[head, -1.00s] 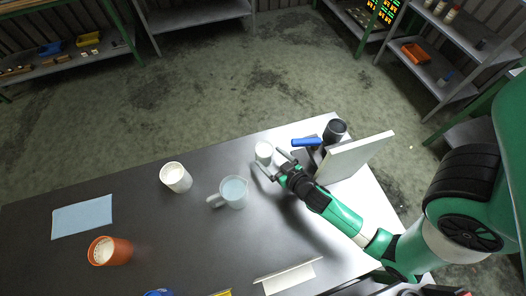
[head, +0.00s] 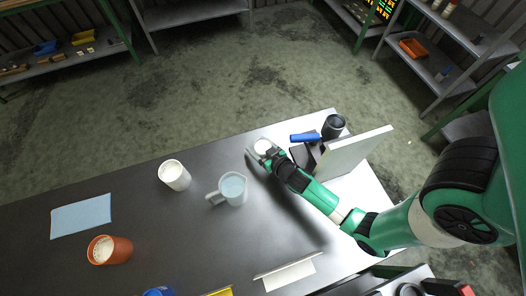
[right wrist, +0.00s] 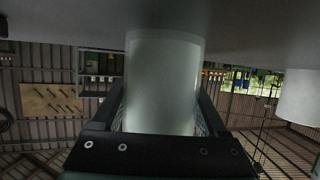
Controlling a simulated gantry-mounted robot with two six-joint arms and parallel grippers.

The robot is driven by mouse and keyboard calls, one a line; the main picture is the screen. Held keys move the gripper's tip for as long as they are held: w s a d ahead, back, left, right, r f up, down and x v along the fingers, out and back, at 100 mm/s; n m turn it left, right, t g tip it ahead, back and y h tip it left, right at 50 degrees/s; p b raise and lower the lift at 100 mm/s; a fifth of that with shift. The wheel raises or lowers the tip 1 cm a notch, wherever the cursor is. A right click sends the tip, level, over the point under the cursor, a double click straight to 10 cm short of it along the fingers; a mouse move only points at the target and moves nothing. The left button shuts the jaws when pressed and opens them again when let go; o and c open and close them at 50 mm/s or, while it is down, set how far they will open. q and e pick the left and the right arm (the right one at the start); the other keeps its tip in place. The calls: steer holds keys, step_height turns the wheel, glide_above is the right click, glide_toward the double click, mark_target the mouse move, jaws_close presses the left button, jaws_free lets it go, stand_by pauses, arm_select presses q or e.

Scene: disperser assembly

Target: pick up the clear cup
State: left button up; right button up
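A pale, translucent-looking cup (head: 263,146) stands upright near the table's far edge; it fills the middle of the right wrist view (right wrist: 163,85), which is upside down. My right gripper (head: 264,158) is low at this cup, with one finger on each side of it. The fingers are apart and I see no firm grip; whether either one touches the cup is hard to tell. A see-through mug with a handle and pale blue contents (head: 233,188) stands to the left and nearer. My left gripper is not in view.
A white cup (head: 175,176) stands further left; an orange cup (head: 109,250) and a blue sheet (head: 82,215) lie beyond it. A dark cup (head: 333,127), a blue-handled item (head: 305,137) and a white upright panel (head: 352,153) crowd the right of my gripper.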

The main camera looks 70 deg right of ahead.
jaws_close()
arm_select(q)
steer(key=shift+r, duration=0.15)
arm_select(e)
steer(key=shift+r, duration=0.25)
